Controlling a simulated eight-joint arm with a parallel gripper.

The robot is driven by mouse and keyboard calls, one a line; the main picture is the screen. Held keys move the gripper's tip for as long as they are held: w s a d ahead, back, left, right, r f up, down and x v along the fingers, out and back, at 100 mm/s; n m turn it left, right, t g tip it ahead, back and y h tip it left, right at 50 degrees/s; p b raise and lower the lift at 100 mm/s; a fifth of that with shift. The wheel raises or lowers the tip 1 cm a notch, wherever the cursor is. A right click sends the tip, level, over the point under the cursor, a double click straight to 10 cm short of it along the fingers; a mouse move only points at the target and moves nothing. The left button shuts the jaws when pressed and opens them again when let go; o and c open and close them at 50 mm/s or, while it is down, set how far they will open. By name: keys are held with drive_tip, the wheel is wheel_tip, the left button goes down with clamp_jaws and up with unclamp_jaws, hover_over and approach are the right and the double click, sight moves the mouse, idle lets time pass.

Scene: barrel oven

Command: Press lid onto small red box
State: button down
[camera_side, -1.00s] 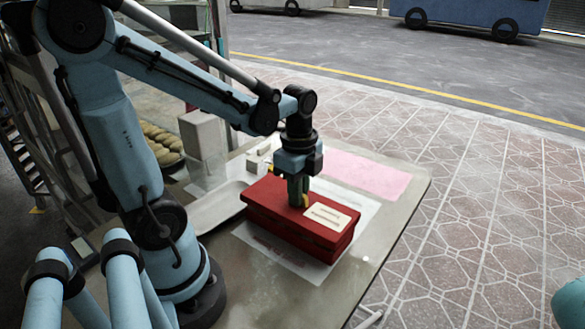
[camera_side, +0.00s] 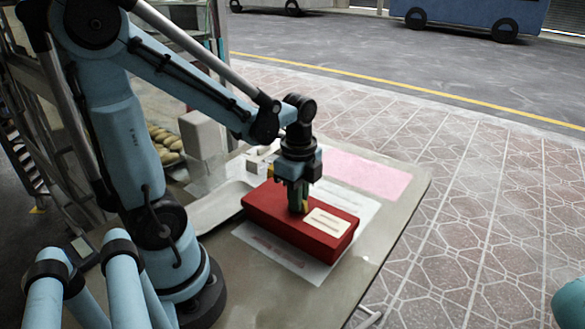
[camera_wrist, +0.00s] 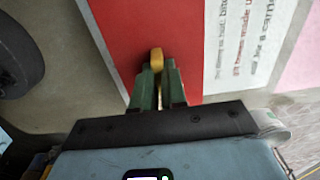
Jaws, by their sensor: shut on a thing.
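The small red box (camera_side: 285,238) sits on a printed white sheet on the table. Its red lid (camera_side: 265,203) lies over it, with a pale label (camera_side: 331,221) near its right end. The lid's red top fills much of the wrist view (camera_wrist: 125,25). My gripper (camera_side: 298,208) points straight down at the middle of the lid. Its green fingers are shut on a small yellow knob (camera_wrist: 156,60) on the lid. I see no clear gap between lid and box on the side facing the camera. The far sides are hidden.
A pink sheet (camera_side: 365,175) lies behind the box. A shallow pale tray (camera_side: 215,210) is to its left, and a grey block (camera_side: 203,135) stands further back left. The table's right edge (camera_side: 400,235) is close, with free surface in front of the box.

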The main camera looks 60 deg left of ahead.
drive_tip(key=shift+f, duration=0.9)
idle(1.4)
drive_tip(key=c, duration=0.5)
unclamp_jaws()
drive_tip(key=shift+c, duration=0.2)
drive_tip(key=shift+r, duration=0.15)
drive_tip(key=shift+r, duration=3.4)
drive_tip(key=shift+c, duration=0.3)
clamp_jaws()
